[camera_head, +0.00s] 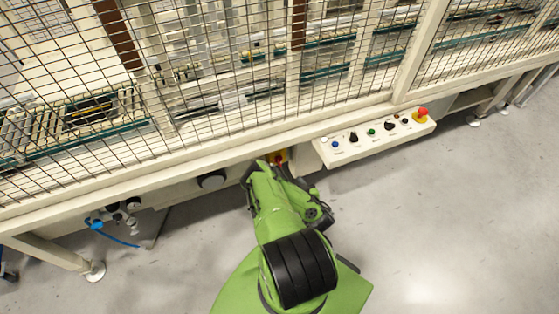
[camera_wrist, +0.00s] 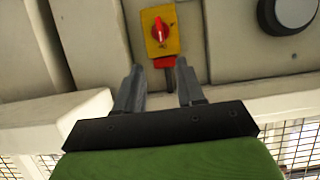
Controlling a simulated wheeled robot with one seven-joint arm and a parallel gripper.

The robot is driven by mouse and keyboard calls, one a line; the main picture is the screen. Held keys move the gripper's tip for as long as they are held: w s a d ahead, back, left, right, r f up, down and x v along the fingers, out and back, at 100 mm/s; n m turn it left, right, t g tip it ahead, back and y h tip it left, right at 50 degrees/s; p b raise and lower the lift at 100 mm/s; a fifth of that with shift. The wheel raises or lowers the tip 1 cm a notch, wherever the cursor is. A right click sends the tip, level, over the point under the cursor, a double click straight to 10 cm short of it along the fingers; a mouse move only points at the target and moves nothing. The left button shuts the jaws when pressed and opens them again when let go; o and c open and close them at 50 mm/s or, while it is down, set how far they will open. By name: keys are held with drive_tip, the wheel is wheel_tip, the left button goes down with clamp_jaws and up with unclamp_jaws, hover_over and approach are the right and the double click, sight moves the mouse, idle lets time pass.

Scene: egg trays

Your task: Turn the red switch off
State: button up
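The red switch (camera_wrist: 160,31) is a red rotary knob on a yellow plate (camera_wrist: 172,45), fixed to the beige machine panel. In the wrist view it lies just beyond my fingertips, with its grip close to upright. A small red block or tag shows just beside the plate. My gripper is mostly hidden there by the arm.
A control box (camera_head: 375,138) with several buttons and a red emergency knob (camera_head: 422,112) juts out right of the switch. A round black knob (camera_head: 211,180) sits on the rail to the left; a dark knob (camera_wrist: 290,12) shows in the wrist view. Mesh fencing rises above. Grey floor (camera_head: 440,220) is clear.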

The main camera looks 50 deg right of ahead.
sight(281, 163)
drive_tip(key=b+x, duration=0.5)
drive_tip(key=x, duration=0.9)
drive_tip(key=shift+w+f+b, duration=0.2)
drive_tip(key=shift+w+b, duration=0.1)
drive_tip(key=shift+b, duration=0.1)
drive_tip(key=shift+d, duration=0.1)
clamp_jaws()
